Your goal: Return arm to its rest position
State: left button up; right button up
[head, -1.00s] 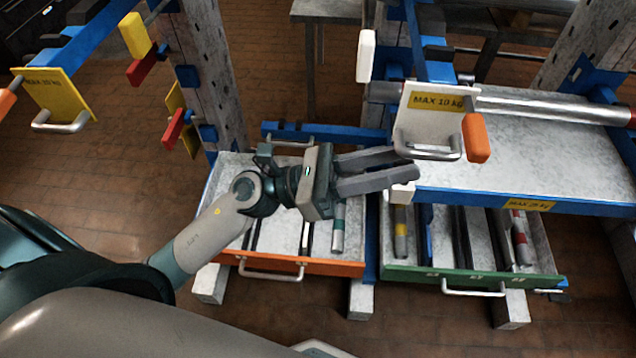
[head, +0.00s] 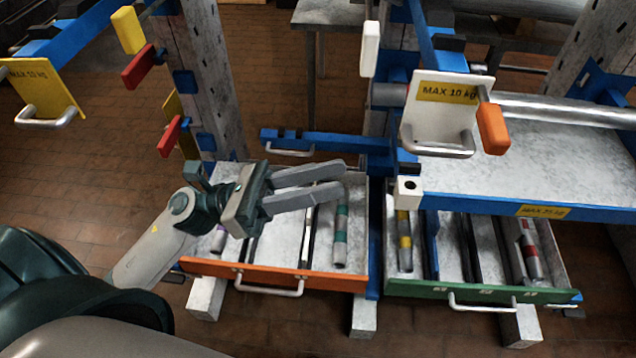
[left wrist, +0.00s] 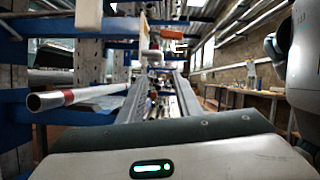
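My left arm comes in from the left in the head view. Its gripper (head: 343,178) hangs above the orange-fronted drawer (head: 290,279), with two grey fingers pointing right and a gap between them. Nothing shows between the fingers. In the left wrist view, the two fingers (left wrist: 155,98) stretch ahead, apart and empty, with blurred background between them. My right gripper is not in view.
A green-fronted drawer (head: 480,292) with banded tubes stands open at right. Above it is a blue-edged shelf (head: 540,165) with a silver tube. A white MAX 10 kg plate (head: 437,120) hangs right of my fingers. Brick floor (head: 100,190) lies free at left.

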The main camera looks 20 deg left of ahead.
pick_arm(q)
jog(key=shift+s+a+f, duration=0.1)
jog(key=shift+a, duration=0.2)
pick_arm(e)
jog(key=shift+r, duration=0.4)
